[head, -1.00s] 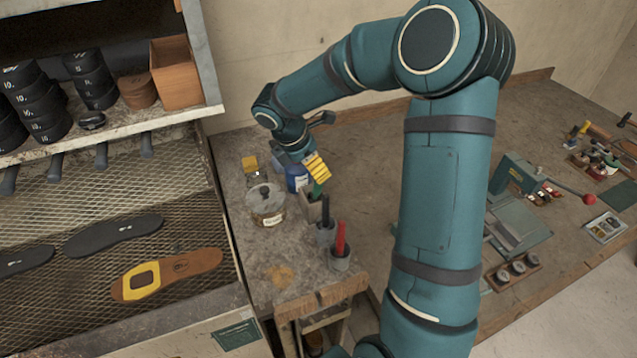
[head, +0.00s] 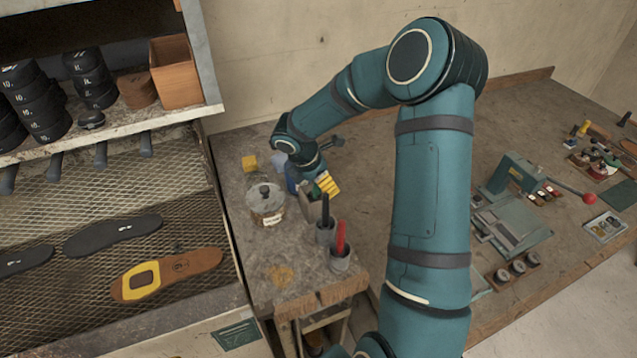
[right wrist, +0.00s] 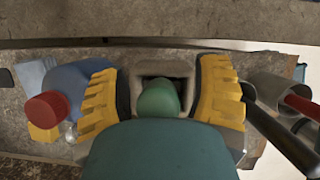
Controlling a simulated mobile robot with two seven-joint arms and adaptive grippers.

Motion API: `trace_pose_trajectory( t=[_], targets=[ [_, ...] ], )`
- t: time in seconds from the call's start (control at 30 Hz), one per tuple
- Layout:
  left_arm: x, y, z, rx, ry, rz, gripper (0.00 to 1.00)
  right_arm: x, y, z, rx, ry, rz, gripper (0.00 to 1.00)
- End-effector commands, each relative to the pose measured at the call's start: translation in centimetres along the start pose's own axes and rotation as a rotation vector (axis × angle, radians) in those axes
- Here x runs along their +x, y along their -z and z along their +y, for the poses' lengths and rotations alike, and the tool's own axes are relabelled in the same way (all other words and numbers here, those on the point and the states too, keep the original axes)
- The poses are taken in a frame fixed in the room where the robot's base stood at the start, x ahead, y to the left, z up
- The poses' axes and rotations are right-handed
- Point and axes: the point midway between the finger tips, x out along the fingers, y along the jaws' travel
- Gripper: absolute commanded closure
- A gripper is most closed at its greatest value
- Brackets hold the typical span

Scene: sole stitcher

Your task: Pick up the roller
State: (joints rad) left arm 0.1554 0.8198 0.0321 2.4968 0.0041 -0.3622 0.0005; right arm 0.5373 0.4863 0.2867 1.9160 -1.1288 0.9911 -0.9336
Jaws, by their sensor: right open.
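A green handle (right wrist: 158,98), which looks like the roller's, stands in a grey open holder (right wrist: 164,70) in the right wrist view. In the head view the holder (head: 310,209) is on the small side bench, with my gripper just above it. The roller's lower end is hidden in the holder. My right gripper (right wrist: 162,100) is open, its yellow ridged fingers on either side of the handle, with gaps visible. In the head view its fingers (head: 326,186) partly cover the handle. My left gripper is not in view.
Cups with a black handle (head: 325,210) and a red handle (head: 341,240) stand close in front of the holder. A glass jar (head: 266,203) and a blue bottle (head: 292,178) stand nearby. Insoles lie on the mesh shelf at left. A green press (head: 514,178) stands on the right bench.

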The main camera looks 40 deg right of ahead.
Motion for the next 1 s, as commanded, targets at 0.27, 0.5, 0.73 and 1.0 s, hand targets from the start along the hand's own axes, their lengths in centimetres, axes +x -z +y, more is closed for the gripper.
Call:
trace_pose_trajectory(
  t=[0.27,0.5,0.73,1.0],
  targets=[
    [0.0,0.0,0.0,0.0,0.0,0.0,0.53,0.0,0.0,0.0,0.0,0.0,0.0,1.0],
    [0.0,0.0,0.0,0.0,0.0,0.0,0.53,-0.1,0.0,0.0,0.0,-0.001,0.0,1.0],
    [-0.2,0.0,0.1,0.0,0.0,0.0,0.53,-2.4,-0.9,0.0,0.002,-0.005,-0.001,1.0],
    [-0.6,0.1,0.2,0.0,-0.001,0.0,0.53,-7.1,-2.9,-0.1,0.002,-0.004,-0.001,1.0]
  ],
)
